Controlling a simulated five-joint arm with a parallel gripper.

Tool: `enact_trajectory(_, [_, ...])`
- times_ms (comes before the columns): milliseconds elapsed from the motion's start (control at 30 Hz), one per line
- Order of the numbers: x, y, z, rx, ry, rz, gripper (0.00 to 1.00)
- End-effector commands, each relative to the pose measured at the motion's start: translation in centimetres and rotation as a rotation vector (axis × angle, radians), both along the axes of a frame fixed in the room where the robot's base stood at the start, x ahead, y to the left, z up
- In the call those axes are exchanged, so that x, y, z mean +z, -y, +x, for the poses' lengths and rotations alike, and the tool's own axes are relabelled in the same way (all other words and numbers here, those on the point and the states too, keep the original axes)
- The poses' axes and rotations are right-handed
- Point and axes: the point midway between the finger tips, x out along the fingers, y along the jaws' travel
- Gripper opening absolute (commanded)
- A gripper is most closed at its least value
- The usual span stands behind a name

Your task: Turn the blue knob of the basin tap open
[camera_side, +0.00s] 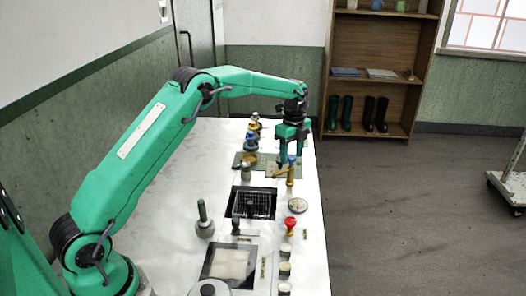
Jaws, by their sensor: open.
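A brass tap post (290,175) with a blue knob (292,159) on top stands at the far part of the white bench, beside a dark basin (232,211) with a wire rack. My green gripper (291,154) points down at the blue knob, with its jaws open. The knob shows between the two fingers in this view. I cannot tell from this one angle whether the fingers straddle it or stand behind it, or whether they touch it. The knob's far side is hidden.
A red knob (291,223) stands nearer on the bench's right side, by a round dish (298,205). A green-handled tool (203,213) stands upright at left. Blue and brass fittings (251,138) stand behind. The bench's left part (165,215) is clear.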

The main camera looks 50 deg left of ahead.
Motion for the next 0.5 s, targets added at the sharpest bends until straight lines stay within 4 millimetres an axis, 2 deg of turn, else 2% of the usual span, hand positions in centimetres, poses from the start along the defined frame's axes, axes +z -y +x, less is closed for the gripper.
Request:
enact_trajectory(233, [-0.08,0.0,-0.01,0.0,0.0,0.0,0.5])
enact_trajectory(433, [-0.06,0.0,-0.01,0.0,0.0,0.0,0.11])
enact_trajectory(467, [-0.06,0.0,-0.01,0.0,0.0,0.0,0.06])
enact_trajectory(500, [-0.06,0.0,-0.01,0.0,-0.001,0.0,0.06])
